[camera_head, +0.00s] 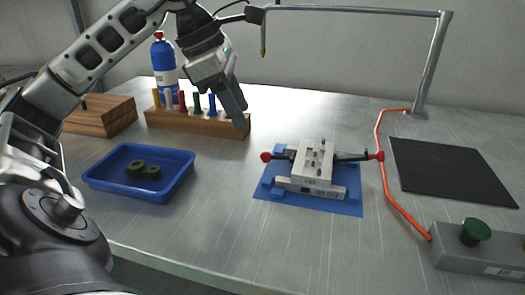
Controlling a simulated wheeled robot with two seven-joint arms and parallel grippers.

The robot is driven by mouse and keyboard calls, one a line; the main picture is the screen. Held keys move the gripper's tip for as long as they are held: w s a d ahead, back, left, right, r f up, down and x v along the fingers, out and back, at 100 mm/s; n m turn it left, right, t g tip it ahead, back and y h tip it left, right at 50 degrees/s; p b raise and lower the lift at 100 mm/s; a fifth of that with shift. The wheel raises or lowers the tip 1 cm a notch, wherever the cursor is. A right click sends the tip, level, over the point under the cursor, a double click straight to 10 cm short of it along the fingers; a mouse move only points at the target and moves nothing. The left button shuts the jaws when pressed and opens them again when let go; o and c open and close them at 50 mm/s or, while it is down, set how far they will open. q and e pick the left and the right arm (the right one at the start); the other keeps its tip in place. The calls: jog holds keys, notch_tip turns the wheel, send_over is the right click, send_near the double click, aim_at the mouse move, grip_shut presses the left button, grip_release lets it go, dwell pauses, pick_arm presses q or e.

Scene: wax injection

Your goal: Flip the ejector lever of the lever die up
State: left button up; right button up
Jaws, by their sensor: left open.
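The lever die (312,165) is a light grey metal block on a blue mat (349,207), right of the picture's middle. A black lever with a red knob (266,157) sticks out on its left side, and another lever with a red knob (379,156) on its right side. Both lie nearly level. I cannot tell which is the ejector lever. My left gripper (240,118) comes down from the upper left, behind and left of the die and apart from it, by the right end of the wooden peg rack. It is open; its fingers overlap in this view. My right gripper is not in view.
A wooden rack (190,123) with several coloured pegs stands at the back left, before a blue bottle (163,62). A blue tray (117,182) holds green rings. An orange hose (391,196) runs right of the die. A green-button box (480,250) sits front right.

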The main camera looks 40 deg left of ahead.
aim_at(263, 154)
pick_arm(q)
jog(key=b+x, duration=0.1)
jog(key=x, duration=0.8)
jog(key=shift+w+f, duration=0.1)
jog(key=shift+f, duration=0.05)
jog(key=shift+w+d+f, duration=0.1)
jog(key=shift+d+f, duration=0.05)
jog(key=shift+f, duration=0.15)
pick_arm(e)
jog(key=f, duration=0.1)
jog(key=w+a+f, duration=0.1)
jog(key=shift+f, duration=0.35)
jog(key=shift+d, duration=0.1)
